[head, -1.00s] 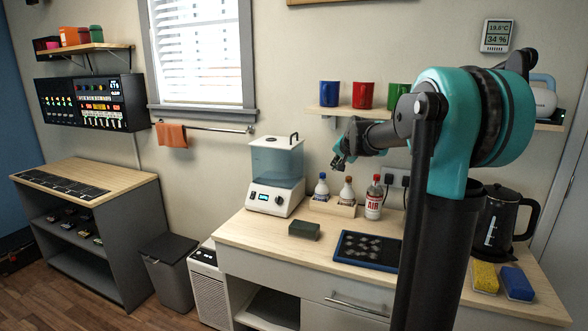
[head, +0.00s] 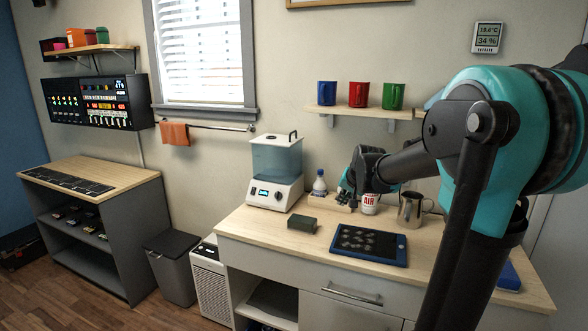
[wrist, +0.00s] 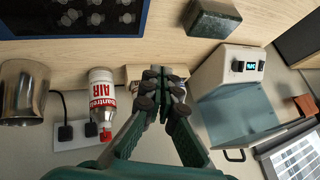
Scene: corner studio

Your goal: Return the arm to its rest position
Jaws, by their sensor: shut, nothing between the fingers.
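My arm reaches in from the right of the head view, over the counter (head: 262,226). My gripper (head: 346,197) is low near the back of the counter, in front of the wooden bottle holder and left of the red-and-white air bottle (head: 369,204). In the wrist view my gripper (wrist: 165,88) has its green fingers together, with nothing between them. The holder (wrist: 137,73) is partly hidden behind the fingertips there. The air bottle (wrist: 103,95) stands beside the fingers, apart from them in that view.
A water-bath device (head: 275,180), a dark green block (head: 302,223), a blue tray (head: 393,251) and a metal pitcher (head: 411,208) stand on the counter. Three mugs sit on a wall shelf (head: 350,110) above.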

